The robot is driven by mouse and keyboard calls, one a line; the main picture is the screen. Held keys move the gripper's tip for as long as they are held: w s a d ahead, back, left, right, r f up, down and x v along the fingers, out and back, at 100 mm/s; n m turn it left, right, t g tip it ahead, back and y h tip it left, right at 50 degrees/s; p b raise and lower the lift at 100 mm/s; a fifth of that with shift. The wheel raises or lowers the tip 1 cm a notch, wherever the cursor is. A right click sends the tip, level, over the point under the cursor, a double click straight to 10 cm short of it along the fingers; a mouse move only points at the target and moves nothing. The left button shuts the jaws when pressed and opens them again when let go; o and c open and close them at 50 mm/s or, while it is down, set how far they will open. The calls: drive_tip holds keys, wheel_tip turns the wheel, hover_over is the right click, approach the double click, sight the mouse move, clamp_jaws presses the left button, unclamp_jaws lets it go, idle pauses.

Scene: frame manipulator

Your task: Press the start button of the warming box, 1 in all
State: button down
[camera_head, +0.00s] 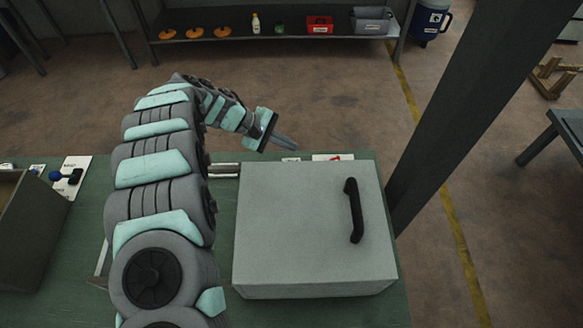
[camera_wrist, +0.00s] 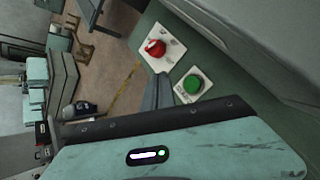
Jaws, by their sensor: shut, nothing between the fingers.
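The warming box appears to be the large grey box (camera_head: 300,235) with a black handle (camera_head: 354,210) on the green table. Its grey side also shows at the upper right of the wrist view (camera_wrist: 265,40). In the wrist view a round green button (camera_wrist: 193,84) sits on a white plate, beside a red knob-like control (camera_wrist: 156,47) on another white plate. My gripper (camera_head: 294,148) is shut and empty beyond the box's far edge. In the wrist view its fingertips (camera_wrist: 163,76) appear just left of the green button; contact cannot be judged. The green button is not discernible in the head view.
A dark upright post (camera_head: 455,110) stands right of the box. A dark open container (camera_head: 28,225) and a blue object (camera_head: 66,178) on a white card lie at the table's left. A shelf (camera_head: 270,33) with several items stands at the back.

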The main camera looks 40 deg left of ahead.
wheel_tip(320, 180, down, 5)
drive_tip(key=b, duration=0.2)
drive_tip(key=shift+f+b, duration=0.15)
drive_tip(key=shift+b, duration=0.15)
wheel_tip(320, 180, down, 2)
drive_tip(key=shift+d+f, duration=0.1)
drive_tip(key=shift+f, duration=0.15)
idle(1.5)
drive_tip(key=shift+f, duration=0.4)
drive_tip(key=shift+w+f+b, duration=0.1)
drive_tip(key=shift+f+b, duration=0.2)
drive_tip(key=shift+f, duration=0.3)
idle(0.6)
drive_tip(key=shift+r, duration=0.1)
drive_tip(key=shift+r+p, duration=0.45)
drive_tip(key=shift+p, duration=0.15)
drive_tip(key=shift+s+d+r+p, duration=0.15)
drive_tip(key=shift+s+r+p, duration=0.15)
drive_tip(key=shift+p, duration=0.3)
